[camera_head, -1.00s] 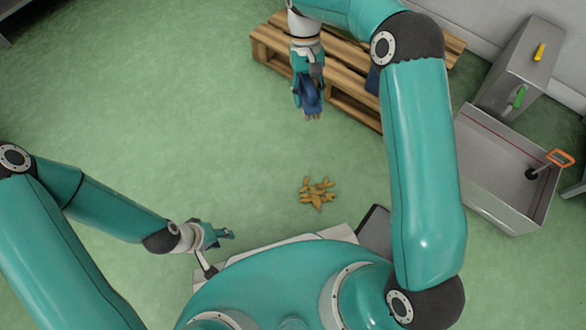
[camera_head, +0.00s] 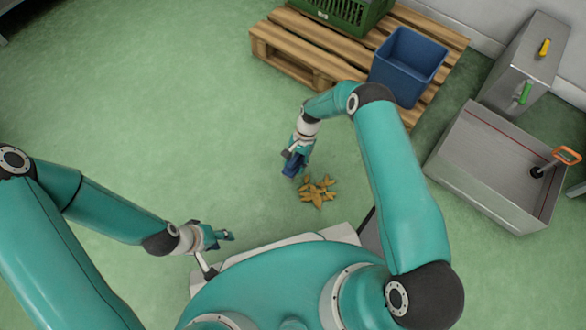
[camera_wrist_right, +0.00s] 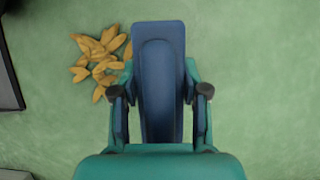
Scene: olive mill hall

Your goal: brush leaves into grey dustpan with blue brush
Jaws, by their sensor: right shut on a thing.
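Orange-brown leaves (camera_head: 317,191) lie in a small loose pile on the green floor in front of my base. The blue brush (camera_head: 292,165) is in my right gripper (camera_head: 298,152), just up and left of the pile. In the right wrist view, my right gripper (camera_wrist_right: 160,95) is shut on the brush (camera_wrist_right: 158,45), and the leaves (camera_wrist_right: 98,62) lie beside it on the left. My left gripper (camera_head: 224,237) is low at the left; its jaws are too small to judge. I cannot clearly identify the grey dustpan; a dark flat shape (camera_head: 369,235) is partly hidden by my right arm.
A wooden pallet (camera_head: 284,57) with a blue bin (camera_head: 408,60) and a green crate (camera_head: 345,12) stands behind. A metal trough (camera_head: 470,172) and a metal box (camera_head: 525,65) are at the right. The floor on the left is clear.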

